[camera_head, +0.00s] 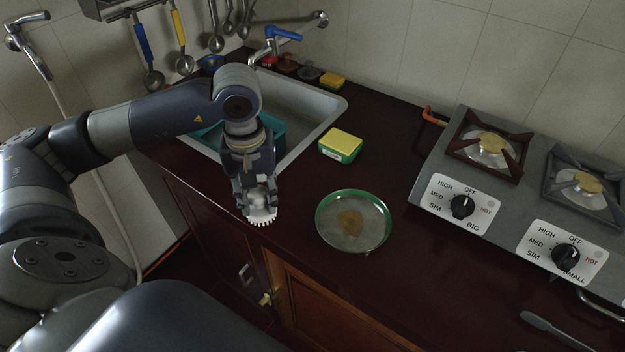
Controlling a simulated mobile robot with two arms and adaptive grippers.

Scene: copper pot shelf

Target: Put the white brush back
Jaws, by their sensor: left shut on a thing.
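The white brush (262,217) shows its bristles below the fingers of my left gripper (256,195). My left gripper is shut on it, over the front edge of the dark counter, between the sink and a green-rimmed dish. The rest of the brush is hidden by the fingers. I cannot tell whether the bristles touch the counter. My right gripper is not in view.
The sink (325,108) holds a teal basin (279,133) partly behind my left arm. A green-rimmed dish (372,237) and a yellow-green sponge (341,144) stand nearby. The stove (500,200) is at the right. Ladles hang at the back left.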

